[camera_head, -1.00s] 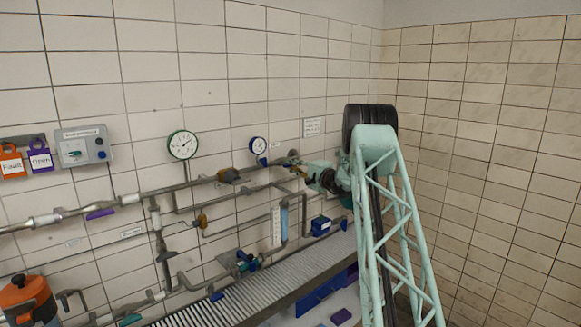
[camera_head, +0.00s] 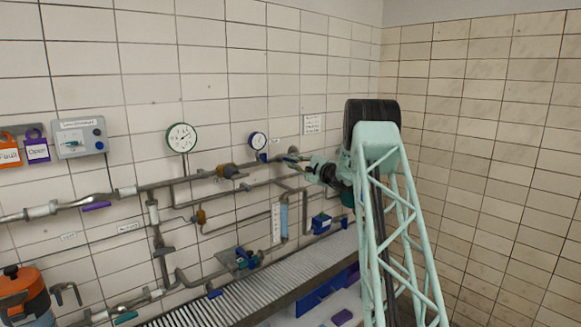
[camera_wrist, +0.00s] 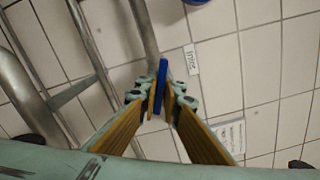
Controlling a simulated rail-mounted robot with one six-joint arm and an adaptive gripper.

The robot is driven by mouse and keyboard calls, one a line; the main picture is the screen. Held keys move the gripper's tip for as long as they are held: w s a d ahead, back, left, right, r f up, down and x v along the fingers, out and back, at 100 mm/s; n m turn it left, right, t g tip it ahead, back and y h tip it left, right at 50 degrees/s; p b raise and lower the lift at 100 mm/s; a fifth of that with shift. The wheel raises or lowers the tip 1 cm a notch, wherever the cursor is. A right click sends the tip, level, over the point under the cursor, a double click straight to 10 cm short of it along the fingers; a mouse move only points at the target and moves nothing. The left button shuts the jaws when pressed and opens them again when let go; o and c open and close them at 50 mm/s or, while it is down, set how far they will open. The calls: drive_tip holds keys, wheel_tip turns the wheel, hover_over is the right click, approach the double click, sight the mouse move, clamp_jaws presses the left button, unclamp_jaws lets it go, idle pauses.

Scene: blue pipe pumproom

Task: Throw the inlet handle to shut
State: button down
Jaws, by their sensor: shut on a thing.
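The inlet handle (camera_wrist: 161,80) is a narrow blue lever in the wrist view, beside a small label reading Inlet (camera_wrist: 192,60). My gripper (camera_wrist: 160,108) is shut on it, with the tan finger pads on either side. The handle stands nearly upright in that picture, roughly in line with the grey pipe (camera_wrist: 143,30) that runs down to the fingers. Its pivot is hidden by the fingers. In the head view my gripper (camera_head: 293,160) is at the right end of the upper pipe, where the handle is too small to make out clearly.
More pipes and a blue valve (camera_head: 322,223) lie below, above a ribbed grey bench (camera_head: 245,290). A tiled side wall (camera_head: 500,150) stands at right.

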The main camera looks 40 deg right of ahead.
drive_tip(key=m+b, duration=0.1)
drive_tip(key=m, duration=0.2)
drive_tip(key=shift+m+b, duration=0.3)
drive_tip(key=m, duration=0.6)
drive_tip(key=shift+m, duration=1.9)
drive_tip(key=c, duration=2.8)
unclamp_jaws()
drive_tip(key=shift+s, duration=0.1)
